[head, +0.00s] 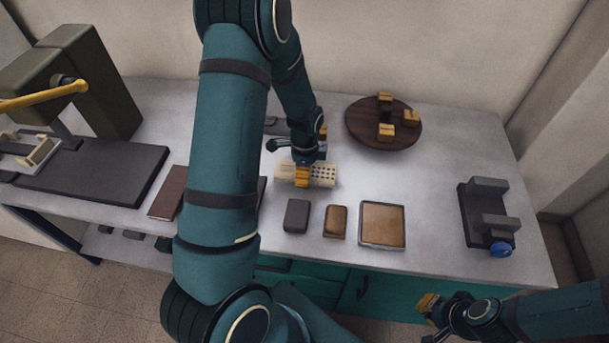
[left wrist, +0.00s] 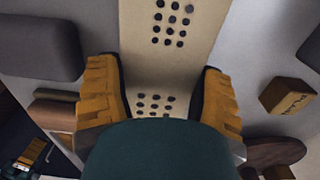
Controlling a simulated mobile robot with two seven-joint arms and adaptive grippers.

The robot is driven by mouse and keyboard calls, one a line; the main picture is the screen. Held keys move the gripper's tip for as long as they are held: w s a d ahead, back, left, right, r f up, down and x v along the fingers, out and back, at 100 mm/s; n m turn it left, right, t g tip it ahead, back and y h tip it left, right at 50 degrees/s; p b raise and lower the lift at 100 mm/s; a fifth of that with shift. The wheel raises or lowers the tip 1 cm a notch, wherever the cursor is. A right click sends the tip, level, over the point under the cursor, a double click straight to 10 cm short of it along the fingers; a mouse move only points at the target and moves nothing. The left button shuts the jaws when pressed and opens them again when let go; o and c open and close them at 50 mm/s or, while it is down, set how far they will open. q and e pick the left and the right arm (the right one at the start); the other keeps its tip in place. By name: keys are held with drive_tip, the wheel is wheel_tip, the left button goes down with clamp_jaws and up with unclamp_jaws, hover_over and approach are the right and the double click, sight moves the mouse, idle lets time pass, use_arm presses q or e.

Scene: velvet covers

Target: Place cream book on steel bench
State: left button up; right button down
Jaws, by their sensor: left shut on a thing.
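The cream book (head: 322,174) is a pale block with rows of dark dots, low over or on the steel bench (head: 455,150); I cannot tell if it touches the top. My left gripper (head: 303,174) points down at it and is shut on it. In the left wrist view the cream book (left wrist: 175,65) runs between the two yellow fingers of the left gripper (left wrist: 160,98). The arm hides part of the bench left of the book. My right gripper (head: 430,308) is off the front edge, at lower right, away from the book; its opening is unclear.
In front lie a dark grey block (head: 297,216), a brown block (head: 335,221) and a tan-topped tray (head: 383,225). A round wooden board (head: 360,125) with yellow-brown blocks stands behind. A dark fixture (head: 484,215) is at right; a press (head: 75,85) and brown book (head: 168,192) at left.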

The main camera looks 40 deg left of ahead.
use_arm(q)
wheel_tip(320, 180, down, 2)
drive_tip(key=shift+f, duration=0.2)
drive_tip(key=shift+f, duration=0.1)
drive_tip(key=o, duration=1.2)
drive_tip(key=shift+r, duration=0.35)
wheel_tip(320, 180, up, 12)
drive_tip(key=shift+f+p, duration=0.15)
drive_tip(key=shift+p, duration=0.8)
